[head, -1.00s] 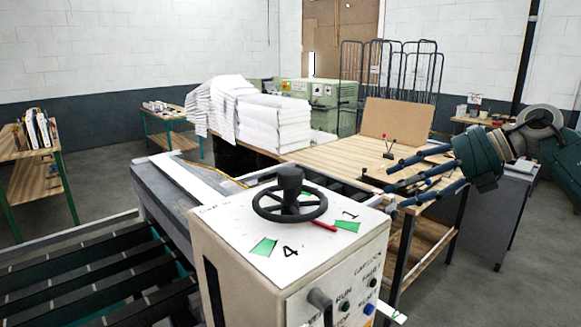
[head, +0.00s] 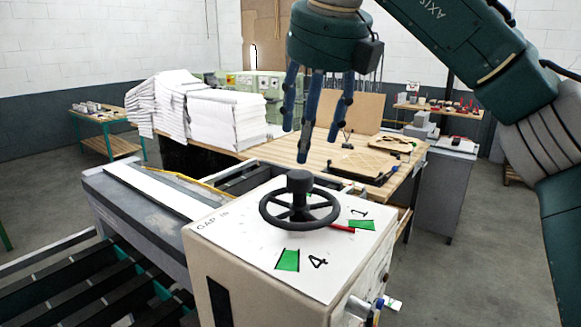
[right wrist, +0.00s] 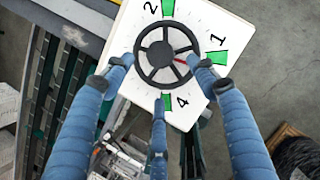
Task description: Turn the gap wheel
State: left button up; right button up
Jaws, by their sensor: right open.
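The gap wheel (head: 299,207) is a black spoked handwheel with a hub on top of a beige machine box (head: 240,262). A red pointer (head: 341,228) shows at its right side, near the green mark by the 1. Another green mark (head: 288,260) lies by the 4. My right gripper (head: 314,145) points down above the wheel with its blue fingers spread, apart from it. In the right wrist view the wheel (right wrist: 167,54) lies between the open fingers (right wrist: 165,85), and the red pointer aims toward the 1. My left gripper is not in view.
A wooden table (head: 390,168) behind the box holds white paper stacks (head: 215,118) and dark-framed trays (head: 358,165). A dark roller conveyor (head: 75,285) runs at the lower left. Levers and knobs (head: 372,308) stick out of the box's front right.

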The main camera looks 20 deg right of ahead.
aim_at(299, 174)
jog(key=x, duration=0.2)
jog(key=d+p+x, duration=0.1)
jog(key=x, duration=0.2)
jog(key=shift+d+f, duration=0.15)
jog(key=shift+w+a+f+p, duration=0.6)
jog(key=shift+w+a+f, duration=0.15)
jog(key=shift+f, duration=0.8)
jog(key=shift+d+f, duration=0.1)
jog(key=shift+d, duration=0.15)
jog(key=shift+c, duration=1.3)
jog(key=c, duration=0.9)
grip_shut()
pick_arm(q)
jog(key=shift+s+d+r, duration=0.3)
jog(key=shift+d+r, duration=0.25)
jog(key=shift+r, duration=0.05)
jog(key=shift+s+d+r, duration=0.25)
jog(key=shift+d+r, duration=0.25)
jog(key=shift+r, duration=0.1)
pick_arm(e)
jog(key=shift+a+r, duration=0.2)
